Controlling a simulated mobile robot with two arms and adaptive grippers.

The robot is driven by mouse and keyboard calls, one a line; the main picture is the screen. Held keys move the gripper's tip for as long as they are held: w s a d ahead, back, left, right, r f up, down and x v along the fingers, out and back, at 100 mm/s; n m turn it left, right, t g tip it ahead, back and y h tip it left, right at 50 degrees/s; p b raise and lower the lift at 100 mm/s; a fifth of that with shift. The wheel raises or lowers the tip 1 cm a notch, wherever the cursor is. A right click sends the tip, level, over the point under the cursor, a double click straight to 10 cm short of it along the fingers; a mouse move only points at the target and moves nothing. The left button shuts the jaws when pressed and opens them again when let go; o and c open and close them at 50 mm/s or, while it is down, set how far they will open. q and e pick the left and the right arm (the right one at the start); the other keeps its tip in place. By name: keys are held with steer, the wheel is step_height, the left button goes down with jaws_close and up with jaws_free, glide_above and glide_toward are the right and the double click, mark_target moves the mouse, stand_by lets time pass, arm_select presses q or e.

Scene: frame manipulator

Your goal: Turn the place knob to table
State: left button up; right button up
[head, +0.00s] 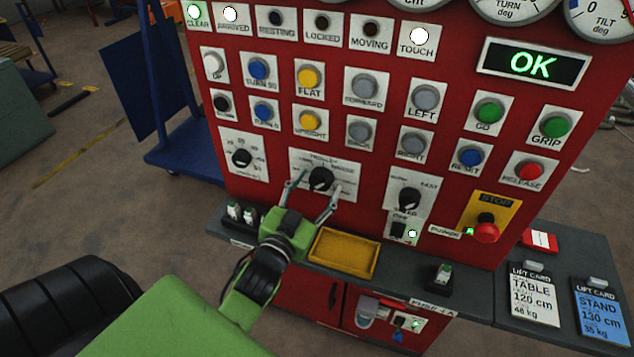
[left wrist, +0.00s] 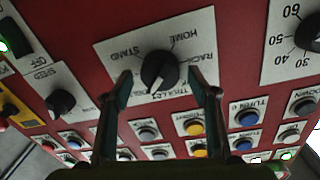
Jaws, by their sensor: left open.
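The place knob is a black rotary knob (head: 320,179) on a white label plate low on the red panel; it shows large in the left wrist view (left wrist: 160,70). Its white mark appears to point toward the word TROLLEY. STAND and HOME can be read on the plate in the left wrist view; I cannot make out TABLE. My left gripper (head: 312,191) is open, with one finger on each side of the knob. In the left wrist view the fingers (left wrist: 166,90) stand apart from the knob, with gaps on both sides. My right gripper is not in view.
A speed knob (head: 410,199) is right of the place knob and a numbered dial (head: 242,158) is left. Rows of buttons sit above. A yellow tray (head: 343,253) lies on the ledge below. A red stop button (head: 486,230) and lift cards (head: 535,295) are at right.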

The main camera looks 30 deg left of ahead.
arm_select(q)
steer(key=shift+w, duration=0.25)
steer(key=c, duration=1.1)
steer(key=shift+r+m, duration=0.1)
steer(key=shift+m, duration=0.2)
